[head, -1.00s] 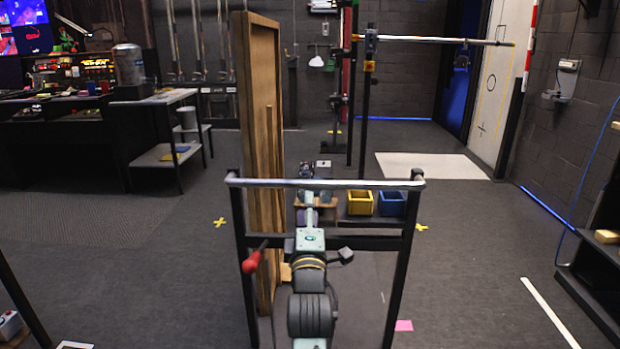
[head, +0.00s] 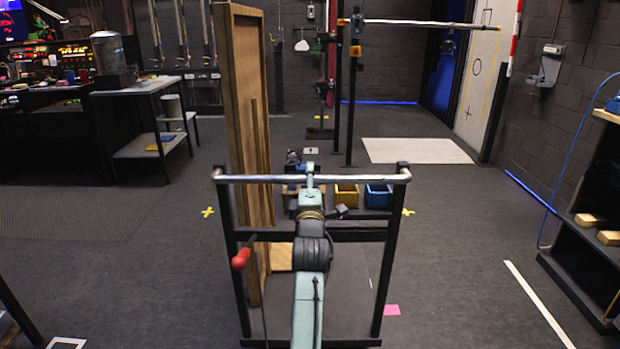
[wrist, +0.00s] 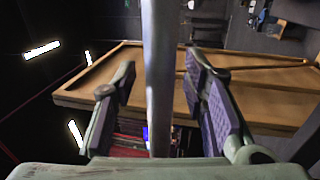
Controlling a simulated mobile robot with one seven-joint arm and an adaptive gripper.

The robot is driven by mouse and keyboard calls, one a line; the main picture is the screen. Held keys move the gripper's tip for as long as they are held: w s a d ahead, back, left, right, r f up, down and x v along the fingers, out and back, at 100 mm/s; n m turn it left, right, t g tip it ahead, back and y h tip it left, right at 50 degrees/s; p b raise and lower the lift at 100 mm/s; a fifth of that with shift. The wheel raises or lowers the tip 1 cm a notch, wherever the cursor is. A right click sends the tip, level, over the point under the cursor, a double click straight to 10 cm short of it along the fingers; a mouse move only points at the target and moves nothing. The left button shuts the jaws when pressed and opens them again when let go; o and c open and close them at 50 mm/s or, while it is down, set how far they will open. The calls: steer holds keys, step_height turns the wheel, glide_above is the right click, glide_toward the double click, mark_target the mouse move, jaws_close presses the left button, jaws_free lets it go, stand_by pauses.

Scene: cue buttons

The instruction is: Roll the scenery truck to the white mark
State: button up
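The scenery truck is a low dark platform (head: 345,270) carrying a tall wooden flat (head: 243,130), with a black-posted frame and a silver push bar (head: 240,179) at its near end. My gripper (head: 310,172) is at the middle of the bar. In the wrist view the bar (wrist: 158,80) runs between the two purple-padded fingers of my gripper (wrist: 158,75), with a gap on each side, so it is open around the bar.
A black shelf (head: 585,250) with wooden blocks stands at right. A table with a water jug (head: 112,60) and a console desk are at back left. Yellow crosses (head: 208,212) and a pink square (head: 392,310) mark the floor. Floor is open on both sides of the truck.

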jaws_close()
stand_by(0.5)
stand_by(0.3)
